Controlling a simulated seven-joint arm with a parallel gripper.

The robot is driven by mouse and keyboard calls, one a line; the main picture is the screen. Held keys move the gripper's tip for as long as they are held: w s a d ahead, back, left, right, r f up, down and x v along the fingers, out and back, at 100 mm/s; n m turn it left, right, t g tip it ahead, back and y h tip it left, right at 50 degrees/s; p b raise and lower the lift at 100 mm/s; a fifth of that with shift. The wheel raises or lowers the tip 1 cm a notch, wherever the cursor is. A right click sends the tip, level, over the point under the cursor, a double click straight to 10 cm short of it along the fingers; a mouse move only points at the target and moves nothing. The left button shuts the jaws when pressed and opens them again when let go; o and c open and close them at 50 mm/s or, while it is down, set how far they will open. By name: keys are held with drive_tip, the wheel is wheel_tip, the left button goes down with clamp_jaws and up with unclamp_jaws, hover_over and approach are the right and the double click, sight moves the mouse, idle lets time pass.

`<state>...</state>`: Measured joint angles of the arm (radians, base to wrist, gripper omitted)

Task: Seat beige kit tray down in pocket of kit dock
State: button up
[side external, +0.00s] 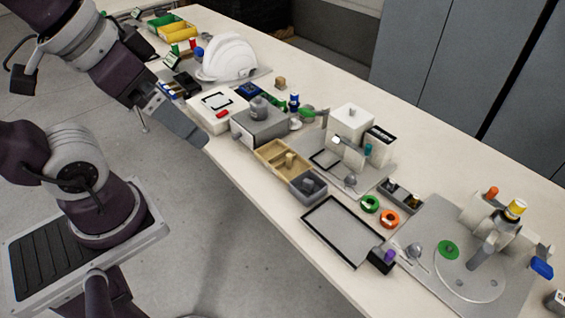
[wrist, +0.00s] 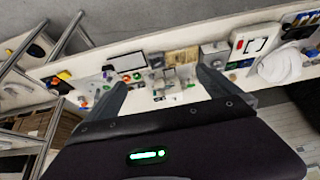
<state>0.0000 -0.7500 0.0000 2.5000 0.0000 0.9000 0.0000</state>
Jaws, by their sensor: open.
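The beige kit tray (side external: 270,152) lies on the table near its front edge, with a small tan block inside. It also shows in the wrist view (wrist: 182,57). A grey rectangle with a raised black frame (side external: 340,232) lies further right along the front edge and looks like the kit dock; its middle is empty. It shows in the wrist view (wrist: 128,62) left of the tray. My gripper (side external: 203,143) is left of the tray, apart from it, near the table's front edge. In the wrist view its two fingers (wrist: 160,92) are spread with nothing held between them.
A dark grey bin (side external: 308,188) sits between tray and black frame. A grey box with a knob (side external: 260,120) stands just behind the tray. A white helmet shell (side external: 230,58) is at the back left. A turntable fixture (side external: 470,270) is at the right.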

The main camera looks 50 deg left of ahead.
drive_tip(key=c, duration=1.3)
drive_tip(key=m+g, duration=0.6)
drive_tip(key=m, duration=1.2)
hover_over(289, 154)
wheel_tip(289, 154, down, 25)
drive_tip(key=shift+f, duration=0.15)
wheel_tip(289, 154, down, 7)
drive_tip(key=shift+f, duration=0.1)
